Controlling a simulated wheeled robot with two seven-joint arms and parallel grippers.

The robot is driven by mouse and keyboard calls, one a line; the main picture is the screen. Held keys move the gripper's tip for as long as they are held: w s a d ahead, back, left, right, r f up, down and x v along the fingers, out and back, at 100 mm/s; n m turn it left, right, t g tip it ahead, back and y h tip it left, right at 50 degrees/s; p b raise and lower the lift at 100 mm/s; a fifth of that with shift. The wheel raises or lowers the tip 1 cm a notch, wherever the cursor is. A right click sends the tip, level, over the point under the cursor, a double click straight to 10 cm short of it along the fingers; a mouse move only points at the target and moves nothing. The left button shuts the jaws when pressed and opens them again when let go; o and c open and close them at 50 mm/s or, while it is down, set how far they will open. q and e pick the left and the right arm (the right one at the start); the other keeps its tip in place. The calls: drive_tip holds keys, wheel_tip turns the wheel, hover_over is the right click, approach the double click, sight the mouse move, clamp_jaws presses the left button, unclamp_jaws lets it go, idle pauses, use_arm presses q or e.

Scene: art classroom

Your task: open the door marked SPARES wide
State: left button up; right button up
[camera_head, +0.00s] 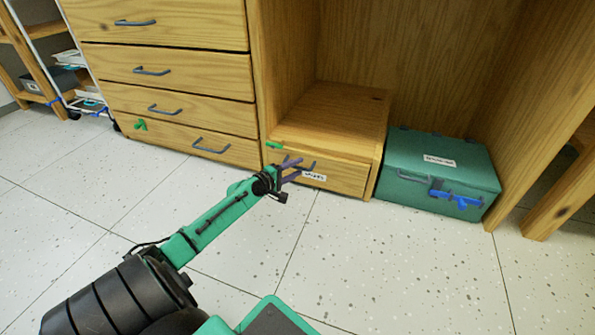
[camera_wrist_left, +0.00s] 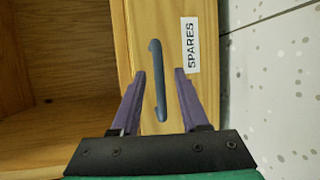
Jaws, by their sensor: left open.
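The SPARES door (camera_head: 345,182) is the front of a low wooden box (camera_head: 335,112) standing on the floor in a wooden bay. It looks shut or nearly shut; I cannot tell exactly. Its SPARES label (camera_wrist_left: 190,45) and grey-blue bar handle (camera_wrist_left: 155,65) show clearly in the left wrist view. My left gripper (camera_wrist_left: 160,72) is open, with its purple fingers on either side of the handle's lower part and no clear contact. In the head view my left gripper (camera_head: 296,167) is at the door front, partly covering the handle. My right gripper is not in view.
A green lidded box (camera_head: 440,160) with a label and blue pieces at its front stands right of the wooden box. A wooden drawer unit (camera_head: 180,75) stands to the left. A wooden leg (camera_head: 565,190) is at the far right. The speckled floor (camera_head: 390,265) in front is clear.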

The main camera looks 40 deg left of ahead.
use_arm(q)
drive_tip(key=shift+w, duration=0.45)
clamp_jaws()
idle(1.1)
